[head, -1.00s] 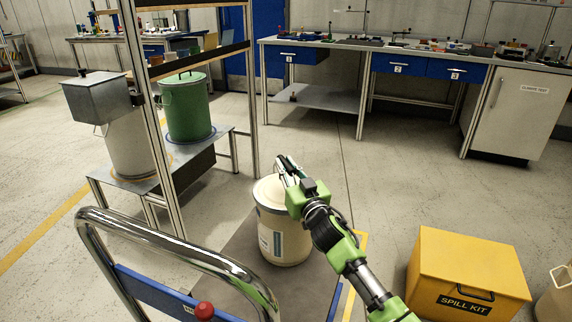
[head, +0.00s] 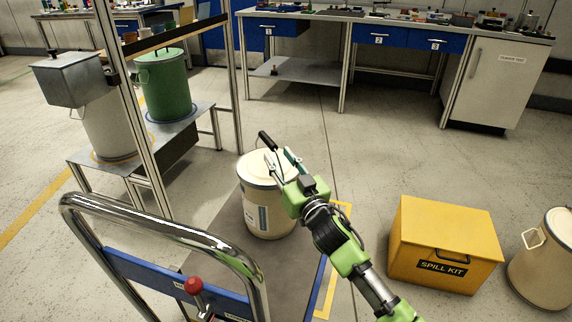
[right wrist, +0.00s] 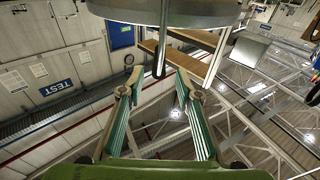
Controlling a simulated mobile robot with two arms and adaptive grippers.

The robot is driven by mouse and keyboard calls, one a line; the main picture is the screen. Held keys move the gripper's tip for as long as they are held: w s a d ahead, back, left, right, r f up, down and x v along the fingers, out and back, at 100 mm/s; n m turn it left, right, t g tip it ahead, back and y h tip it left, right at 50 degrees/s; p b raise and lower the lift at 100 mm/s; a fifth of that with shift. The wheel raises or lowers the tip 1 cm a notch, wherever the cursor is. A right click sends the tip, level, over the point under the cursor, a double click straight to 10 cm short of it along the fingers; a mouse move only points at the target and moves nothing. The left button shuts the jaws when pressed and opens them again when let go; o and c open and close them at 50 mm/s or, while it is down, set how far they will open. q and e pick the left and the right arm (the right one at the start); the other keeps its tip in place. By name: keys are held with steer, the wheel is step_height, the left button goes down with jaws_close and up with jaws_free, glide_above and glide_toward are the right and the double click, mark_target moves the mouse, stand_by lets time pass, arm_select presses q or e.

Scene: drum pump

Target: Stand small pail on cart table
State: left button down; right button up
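A cream pail (head: 265,213) with a pale lid and a label stands upright on the grey deck (head: 225,255) of the cart. Its black handle grip (head: 267,141) sticks up above the lid. My right gripper (head: 280,160) is over the lid beside this grip, with its fingers apart. In the right wrist view the black grip (right wrist: 160,45) hangs between the two spread fingers, and I see no finger closed on it. The pail's underside or lid edge (right wrist: 165,10) fills the top of that view. My left gripper is out of view.
The cart's chrome push handle (head: 165,232) with a red knob (head: 193,286) is in front. A yellow spill kit box (head: 445,240) and a second cream pail (head: 545,265) stand on the floor at right. A metal stand (head: 195,118) holds a green drum (head: 163,85) at left.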

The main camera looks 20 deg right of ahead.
steer(key=s+d+f+m+g+h, duration=0.15)
steer(key=s+f+g, duration=0.25)
steer(key=s+f, duration=0.45)
steer(key=s+d+f+m+g+h, duration=0.1)
steer(key=s+d+f+g+h, duration=0.2)
steer(key=s+f, duration=0.6)
steer(key=s+f+g, duration=0.2)
steer(key=s+g, duration=0.1)
steer(key=s, duration=0.5)
steer(key=s+a+f+n+g+y, duration=0.1)
steer(key=s+f+g, duration=0.1)
steer(key=s, duration=0.7)
steer(key=s+f+n+g, duration=0.1)
steer(key=s+f+g, duration=0.1)
steer(key=s, duration=0.7)
steer(key=shift+a+f+g, duration=0.25)
steer(key=shift+f+g, duration=0.1)
steer(key=shift+g, duration=0.55)
steer(key=shift+n, duration=0.25)
